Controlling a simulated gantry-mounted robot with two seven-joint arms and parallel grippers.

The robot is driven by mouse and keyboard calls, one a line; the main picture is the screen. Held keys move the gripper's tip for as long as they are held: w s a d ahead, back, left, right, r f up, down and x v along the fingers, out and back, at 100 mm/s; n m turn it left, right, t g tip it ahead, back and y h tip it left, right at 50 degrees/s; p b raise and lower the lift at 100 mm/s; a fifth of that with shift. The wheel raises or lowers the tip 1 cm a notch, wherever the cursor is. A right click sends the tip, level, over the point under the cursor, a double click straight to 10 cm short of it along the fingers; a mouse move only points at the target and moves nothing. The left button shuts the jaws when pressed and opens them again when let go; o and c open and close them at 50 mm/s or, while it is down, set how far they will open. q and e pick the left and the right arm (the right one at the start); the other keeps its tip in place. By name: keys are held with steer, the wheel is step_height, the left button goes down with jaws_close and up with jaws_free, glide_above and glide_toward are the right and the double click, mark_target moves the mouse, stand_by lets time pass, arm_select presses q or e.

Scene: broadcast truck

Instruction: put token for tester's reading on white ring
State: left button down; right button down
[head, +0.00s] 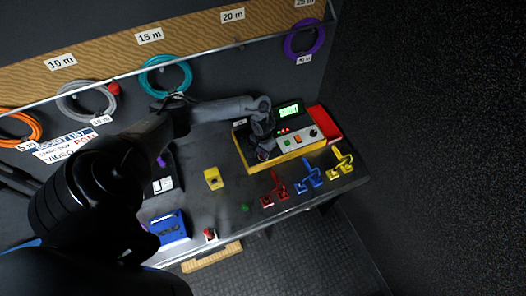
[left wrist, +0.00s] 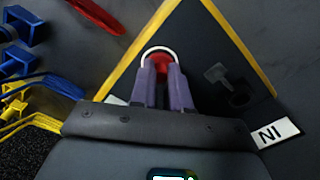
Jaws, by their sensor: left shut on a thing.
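The tester (head: 283,151) is a yellow-edged box at the back right of the bench. Its green screen (head: 289,111) seems to read "SHORT", though the letters are small. My left gripper (head: 263,152) is over the left part of the tester, pointing down. In the left wrist view my left gripper (left wrist: 162,75) is shut on a red token (left wrist: 161,62). The white ring (left wrist: 146,53) shows as an arc around the far side of the token, on the tester's dark face. I cannot tell whether the token touches that face. My right gripper is not in view.
Red (head: 274,191), blue (head: 310,175) and yellow (head: 340,162) clip-like pieces stand along the front right edge. A yellow box (head: 213,178), a small green piece (head: 245,207), a red-topped piece (head: 210,235) and a blue case (head: 168,228) are on the bench.

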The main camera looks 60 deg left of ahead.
arm_select(q)
steer(key=c, duration=1.1)
jaws_free()
steer(key=shift+f, duration=0.1)
